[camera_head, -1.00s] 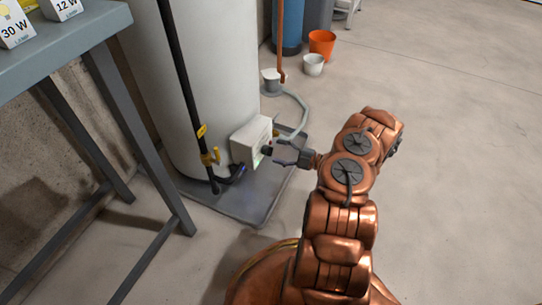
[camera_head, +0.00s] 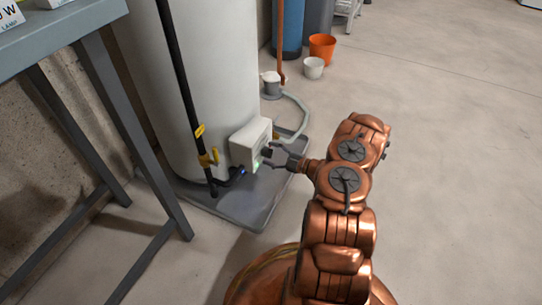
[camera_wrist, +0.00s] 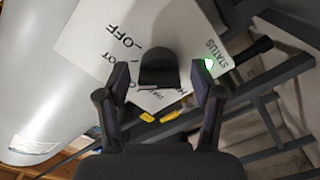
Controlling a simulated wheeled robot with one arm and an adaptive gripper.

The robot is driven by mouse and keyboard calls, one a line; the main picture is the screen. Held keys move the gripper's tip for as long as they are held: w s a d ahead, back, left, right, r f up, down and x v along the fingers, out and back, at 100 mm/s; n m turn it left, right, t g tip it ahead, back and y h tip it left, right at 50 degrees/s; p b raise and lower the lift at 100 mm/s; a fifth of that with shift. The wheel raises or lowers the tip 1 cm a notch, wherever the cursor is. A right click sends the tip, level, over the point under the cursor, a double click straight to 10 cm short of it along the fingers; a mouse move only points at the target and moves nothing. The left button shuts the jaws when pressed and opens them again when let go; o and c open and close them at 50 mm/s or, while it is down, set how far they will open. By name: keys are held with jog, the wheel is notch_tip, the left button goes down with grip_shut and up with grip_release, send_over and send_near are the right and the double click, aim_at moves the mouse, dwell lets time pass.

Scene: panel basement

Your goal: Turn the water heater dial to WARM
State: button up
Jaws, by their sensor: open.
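The water heater (camera_head: 215,80) is a tall white tank on a grey tray. Its control box (camera_head: 247,142) is pale and sits low on the tank's right side. In the wrist view the box face (camera_wrist: 95,45) shows the words OFF and STATUS, with other lettering partly covered. The dark dial (camera_wrist: 158,70) sticks out from this face. A green light (camera_wrist: 208,63) glows beside STATUS. My gripper (camera_head: 274,159) is at the box front; in the wrist view it is open (camera_wrist: 158,88), one finger on each side of the dial. I cannot tell whether either finger touches it.
A grey workbench (camera_head: 75,35) stands at the left. A pale hose (camera_head: 300,110) curves behind the box. Orange (camera_head: 322,47) and white (camera_head: 313,67) buckets stand behind. The floor at right is clear.

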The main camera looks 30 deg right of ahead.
jog(key=shift+w, duration=0.1)
jog(key=c, duration=1.1)
jog(key=shift+c, duration=0.2)
jog(key=shift+n, duration=0.3)
jog(key=n, duration=0.7)
jog(key=shift+b, duration=0.3)
jog(key=n+b, duration=0.1)
jog(key=n, duration=0.3)
jog(key=shift+r+n+b, duration=0.1)
jog(key=shift+n+b, duration=0.6)
jog(key=shift+n, duration=1.4)
